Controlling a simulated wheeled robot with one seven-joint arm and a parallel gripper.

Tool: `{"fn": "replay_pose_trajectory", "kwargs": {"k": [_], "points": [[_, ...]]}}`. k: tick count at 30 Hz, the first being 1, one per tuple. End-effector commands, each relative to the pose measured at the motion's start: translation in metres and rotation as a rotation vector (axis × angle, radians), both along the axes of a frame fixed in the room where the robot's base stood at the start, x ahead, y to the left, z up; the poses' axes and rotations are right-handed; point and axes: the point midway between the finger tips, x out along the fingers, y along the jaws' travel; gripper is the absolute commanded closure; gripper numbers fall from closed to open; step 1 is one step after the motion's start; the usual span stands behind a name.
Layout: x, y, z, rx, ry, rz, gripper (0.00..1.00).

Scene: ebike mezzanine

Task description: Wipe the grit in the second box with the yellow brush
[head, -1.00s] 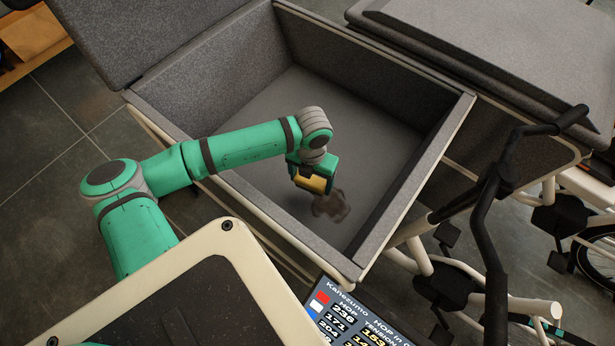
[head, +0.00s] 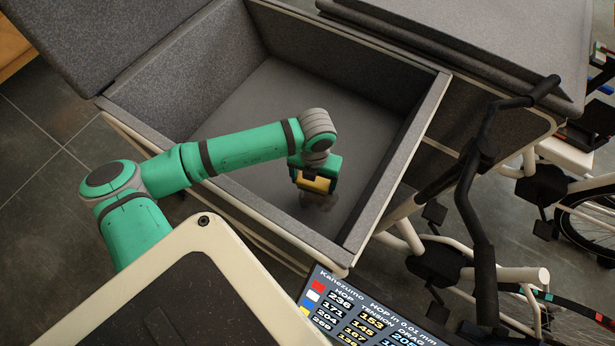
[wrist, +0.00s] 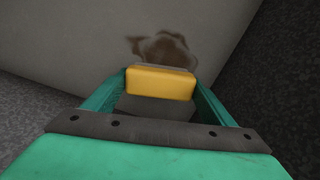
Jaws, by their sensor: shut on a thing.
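My gripper (head: 315,183) is shut on the yellow brush (head: 313,182) and holds it low inside the open grey box (head: 230,203). In the wrist view the brush (wrist: 160,83) sits between my green fingers. The brown grit patch (head: 318,201) lies on the box floor near its front right corner. In the wrist view the grit (wrist: 165,48) shows just beyond the brush, which hides part of it. I cannot tell whether the bristles touch the floor.
The box's lid (head: 110,35) stands open at the left. A closed grey box (head: 480,40) is behind on the right. Bike handlebars (head: 480,200) rise close to the box's right side. A display panel (head: 360,315) is at the front.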

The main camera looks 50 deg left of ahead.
Motion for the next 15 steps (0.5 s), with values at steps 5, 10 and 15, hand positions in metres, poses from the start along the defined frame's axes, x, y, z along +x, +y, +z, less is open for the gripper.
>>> {"fn": "replay_pose_trajectory", "kwargs": {"k": [5, 10, 15], "points": [[0.002, -0.008, 0.001, -0.001, 0.0, -0.001, 0.4], [0.004, -0.014, 0.001, -0.001, 0.0, -0.002, 0.4], [0.007, -0.026, 0.002, -0.001, 0.0, -0.003, 0.4]]}}
